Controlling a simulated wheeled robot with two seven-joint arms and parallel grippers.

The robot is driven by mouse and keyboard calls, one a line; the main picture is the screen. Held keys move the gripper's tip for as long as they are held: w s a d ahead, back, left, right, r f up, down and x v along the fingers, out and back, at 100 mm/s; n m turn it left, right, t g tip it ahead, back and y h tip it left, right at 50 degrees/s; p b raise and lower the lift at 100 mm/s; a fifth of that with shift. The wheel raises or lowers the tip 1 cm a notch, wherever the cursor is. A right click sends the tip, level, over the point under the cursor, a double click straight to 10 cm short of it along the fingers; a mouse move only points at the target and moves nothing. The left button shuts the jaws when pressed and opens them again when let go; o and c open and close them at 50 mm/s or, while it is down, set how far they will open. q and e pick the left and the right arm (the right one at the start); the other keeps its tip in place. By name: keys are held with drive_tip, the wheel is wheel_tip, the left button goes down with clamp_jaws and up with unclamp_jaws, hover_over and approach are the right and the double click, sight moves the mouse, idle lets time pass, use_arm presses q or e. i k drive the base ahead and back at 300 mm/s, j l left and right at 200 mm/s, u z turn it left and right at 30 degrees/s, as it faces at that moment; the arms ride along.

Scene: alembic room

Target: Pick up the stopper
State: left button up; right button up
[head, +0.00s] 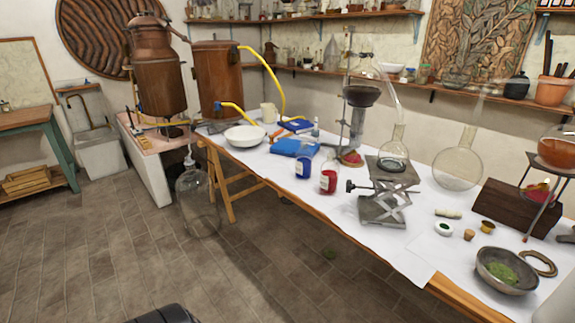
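A small tan cork-like stopper (468,235) stands on the white-covered table (412,258), near its front edge on the right side of the head view. It sits between a small white jar with green contents (443,229) and a small brass-coloured cup (487,227). Nothing touches the stopper from above. Neither of my grippers shows in this view. A dark rounded part at the bottom edge cannot be made out as a gripper.
A metal bowl with green herbs (508,287) and a brown ring (539,263) lie right of the stopper. A lab jack (383,210) bearing a flask stands left. A wooden block (515,208) and round flask (457,165) stand behind. A large glass bottle (197,203) stands on open floor.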

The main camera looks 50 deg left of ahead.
sight(332, 153)
drive_tip(key=j, duration=3.4)
